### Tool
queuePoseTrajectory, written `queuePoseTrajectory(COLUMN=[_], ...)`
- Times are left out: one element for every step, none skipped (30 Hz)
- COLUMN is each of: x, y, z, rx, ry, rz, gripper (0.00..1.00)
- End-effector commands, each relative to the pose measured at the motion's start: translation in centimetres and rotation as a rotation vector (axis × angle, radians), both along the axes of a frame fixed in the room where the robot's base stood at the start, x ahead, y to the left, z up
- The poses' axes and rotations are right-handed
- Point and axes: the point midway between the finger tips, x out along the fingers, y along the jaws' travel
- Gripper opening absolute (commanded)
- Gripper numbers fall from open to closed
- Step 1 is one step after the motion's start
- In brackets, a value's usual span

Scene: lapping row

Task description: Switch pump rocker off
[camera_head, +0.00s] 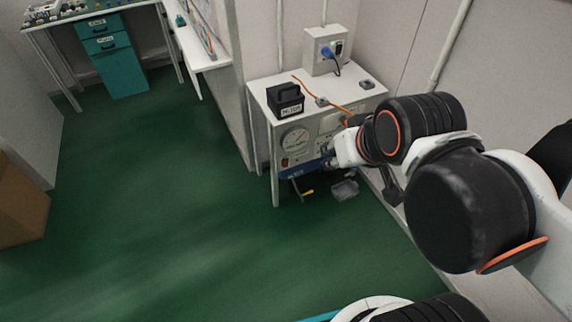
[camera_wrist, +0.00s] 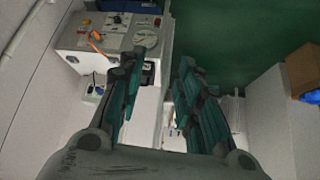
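The pump unit's front panel (camera_head: 312,140) is under the white bench top. It has a round gauge (camera_head: 295,139) and a small red switch (camera_head: 285,162) below and left of it, likely the pump rocker; its on/off position is too small to tell. My gripper (camera_head: 329,157) is in front of the panel, right of the gauge, and hides part of it. In the wrist view, my gripper (camera_wrist: 160,60) has its two fingers apart and nothing between them. The gauge also shows there (camera_wrist: 146,38), beyond the left fingertip. Contact with the panel cannot be told.
On the bench top (camera_head: 262,91) stand a black labelled box (camera_head: 285,100) and a grey socket box (camera_head: 325,50) with a blue plug. An orange cable crosses the top. A wall partition (camera_head: 240,120) stands left. Green floor (camera_head: 160,210) is clear; a cardboard box (camera_head: 20,205) is far left.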

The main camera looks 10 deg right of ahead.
Motion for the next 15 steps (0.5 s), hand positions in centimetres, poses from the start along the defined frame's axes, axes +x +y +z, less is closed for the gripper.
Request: queuePoseTrajectory(x=[0.1,0.3,0.5,0.8,1.1,1.6,2.0,2.5,3.3,3.8,4.5,5.2,5.8,6.4,7.2], y=[0.0,0.0,0.0,0.0,0.0,0.0,0.0,0.0,0.0,0.0,0.0,0.0,0.0,0.0,0.0], z=[0.1,0.1,0.2,0.3,0.4,0.6,0.7,0.9,1.0,1.2,1.3,1.4,1.4,1.4,1.5], rx=[-0.002,-0.005,-0.008,-0.013,-0.018,-0.027,-0.035,-0.043,-0.056,-0.066,-0.076,-0.090,-0.100,-0.110,-0.123], ry=[0.000,0.001,0.002,0.003,0.004,0.006,0.008,0.009,0.012,0.014,0.016,0.018,0.021,0.023,0.026], rz=[0.003,0.007,0.014,0.019,0.027,0.042,0.054,0.067,0.087,0.102,0.119,0.140,0.156,0.172,0.195], gripper=[0.13,0.06,0.00,0.00,0.00,0.00,0.00,0.00,0.00,0.00,0.00,0.00,0.00,0.00,0.00])
